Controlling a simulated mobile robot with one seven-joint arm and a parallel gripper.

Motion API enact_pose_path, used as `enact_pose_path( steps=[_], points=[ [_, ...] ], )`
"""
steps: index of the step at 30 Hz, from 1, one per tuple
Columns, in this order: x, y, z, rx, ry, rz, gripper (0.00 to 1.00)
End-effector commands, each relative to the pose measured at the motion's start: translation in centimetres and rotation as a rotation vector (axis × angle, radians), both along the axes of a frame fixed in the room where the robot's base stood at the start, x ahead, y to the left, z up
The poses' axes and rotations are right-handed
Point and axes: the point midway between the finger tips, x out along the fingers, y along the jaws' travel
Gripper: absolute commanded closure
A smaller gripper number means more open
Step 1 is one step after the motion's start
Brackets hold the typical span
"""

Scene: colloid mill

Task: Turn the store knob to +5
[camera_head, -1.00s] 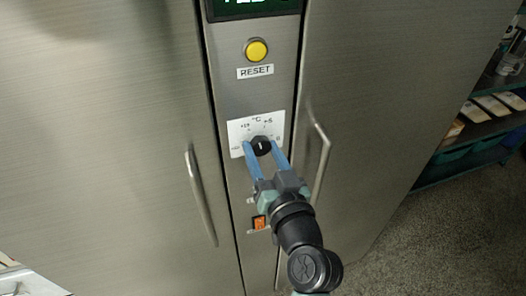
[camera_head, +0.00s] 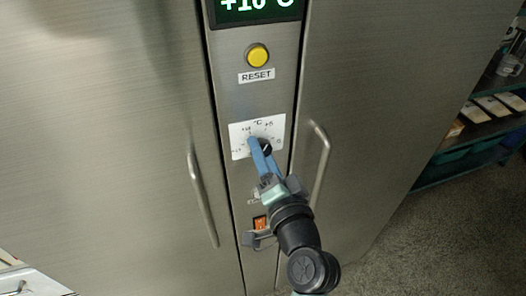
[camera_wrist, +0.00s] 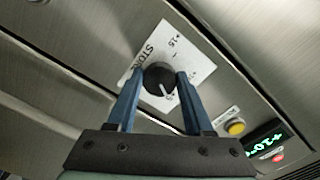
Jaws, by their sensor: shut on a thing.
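The store knob (camera_head: 266,147) is round and black with a white pointer line, on a white dial plate (camera_head: 238,150) marked in °C. In the head view its pointer slants up and to the right, but the blue fingers partly cover the dial. My gripper (camera_head: 262,147) is shut on the knob. In the wrist view the knob (camera_wrist: 158,76) sits between the two blue fingertips (camera_wrist: 160,75), one on each side, and its white line points to the lower right. The green display (camera_head: 257,7) above reads about +10 °C, cut by the frame's top edge.
A yellow RESET button (camera_head: 257,55) sits above the dial. An orange switch (camera_head: 260,222) is below, partly behind my wrist. Upright door handles (camera_head: 201,197) and (camera_head: 321,163) flank the panel, the right one close to my gripper. Shelves (camera_head: 485,120) stand far right.

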Motion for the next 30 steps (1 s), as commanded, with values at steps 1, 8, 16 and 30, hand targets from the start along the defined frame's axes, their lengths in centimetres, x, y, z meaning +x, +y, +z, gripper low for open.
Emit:
enact_pose_path(
  steps=[1,8,16,30],
  points=[
    [-0.01,-0.07,-0.02,0.013,0.005,-0.002,1.00],
    [-0.01,-0.07,-0.06,0.041,0.015,-0.002,1.00],
    [-0.01,-0.06,-0.08,0.042,0.015,-0.002,1.00],
    [-0.01,-0.01,-0.03,0.042,0.014,-0.001,0.19]
  ],
)
